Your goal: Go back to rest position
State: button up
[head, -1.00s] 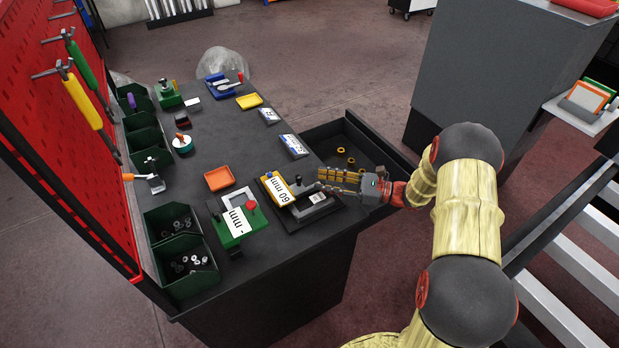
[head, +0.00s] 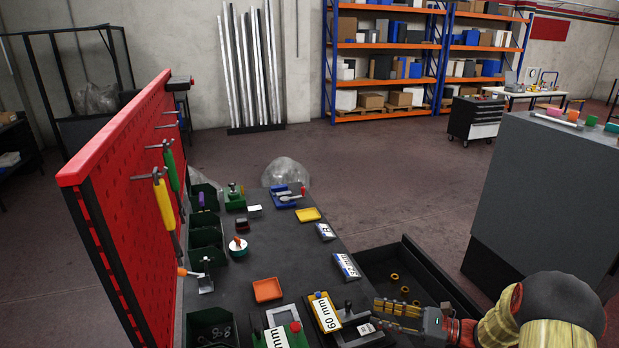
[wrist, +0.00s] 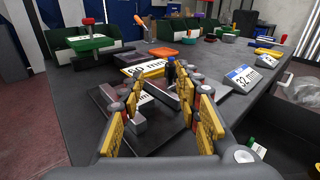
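My gripper (head: 378,314) is near the right edge of the dark table (head: 245,275), beside a black fixture (head: 352,337) with a yellow-framed "60 mm" plate (head: 326,314). In the wrist view my gripper (wrist: 160,98) has its yellow-padded fingers spread apart. The black fixture shows beyond and between them, with the "60 mm" plate (wrist: 148,68) behind it. I see nothing held. My arm (head: 560,310) reaches in from the lower right.
A red pegboard (head: 120,185) with hanging tools stands along the table's left. Green bins (head: 205,240), an orange tray (head: 267,290) and a green fixture (head: 283,338) occupy the table. An open drawer (head: 415,275) with yellow rings juts out right. A grey cabinet (head: 550,190) stands farther right.

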jog(key=s+a+r+n+g+h, duration=0.65)
jog(key=s+a+r+n, duration=0.45)
jog(key=s, duration=0.4)
jog(key=s+d+r+n+t+h, duration=0.2)
jog(key=s+r+n+h, duration=0.2)
jog(key=s, duration=0.3)
jog(key=s+d+r+n+t+h, duration=0.2)
jog(key=s+d+r+n+h, duration=0.1)
jog(key=s+n, duration=0.4)
jog(key=shift+d+r+n+h, duration=0.3)
jog(key=shift+r+h, duration=0.2)
jog(key=shift+h, duration=0.55)
